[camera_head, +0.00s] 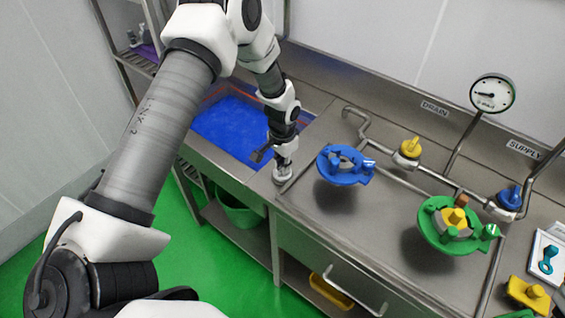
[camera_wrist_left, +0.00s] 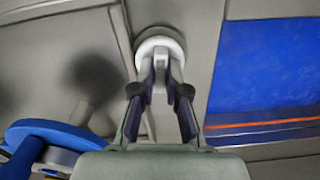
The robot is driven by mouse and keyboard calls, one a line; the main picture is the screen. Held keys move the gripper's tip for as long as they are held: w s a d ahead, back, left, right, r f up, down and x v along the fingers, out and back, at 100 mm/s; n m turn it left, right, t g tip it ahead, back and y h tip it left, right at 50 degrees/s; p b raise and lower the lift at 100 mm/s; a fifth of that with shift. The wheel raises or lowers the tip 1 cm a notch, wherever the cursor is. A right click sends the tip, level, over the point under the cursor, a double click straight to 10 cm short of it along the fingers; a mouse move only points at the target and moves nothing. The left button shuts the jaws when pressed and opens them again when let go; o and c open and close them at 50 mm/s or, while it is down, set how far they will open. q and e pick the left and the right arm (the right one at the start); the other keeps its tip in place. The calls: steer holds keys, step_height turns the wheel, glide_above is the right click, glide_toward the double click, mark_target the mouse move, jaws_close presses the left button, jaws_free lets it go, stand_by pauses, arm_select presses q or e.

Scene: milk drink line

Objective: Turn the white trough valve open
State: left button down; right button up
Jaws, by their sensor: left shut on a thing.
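The white trough valve (camera_wrist_left: 147,43) shows in the left wrist view as a round white disc on the steel rim beside the blue trough. My left gripper (camera_wrist_left: 161,75) points at it, and its fingers are closed together on the valve's handle, which they mostly hide. In the head view my left gripper (camera_head: 284,157) comes down from above onto the valve (camera_head: 282,178), at the right side of the trough near the counter's front edge. How far the handle is turned cannot be told. My right gripper is not in view.
The blue trough (camera_head: 225,122) lies left of the valve. A blue valve body (camera_head: 333,172) and a green one (camera_head: 432,232) stand on the counter to the right. Yellow (camera_head: 410,147) and blue (camera_head: 509,197) knobs sit on the pipes behind. A gauge (camera_head: 492,93) stands at the back.

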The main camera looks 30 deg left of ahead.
arm_select(q)
steer(key=shift+s+f+n, duration=0.15)
steer(key=shift+s+n, duration=0.05)
steer(key=shift+n, duration=0.6)
steer(key=c, duration=1.2)
jaws_free()
steer(key=shift+w, duration=0.1)
steer(key=shift+w+r, duration=0.1)
steer(key=shift+r, duration=0.45)
step_height(320, 180, up, 11)
steer(key=shift+f, duration=0.1)
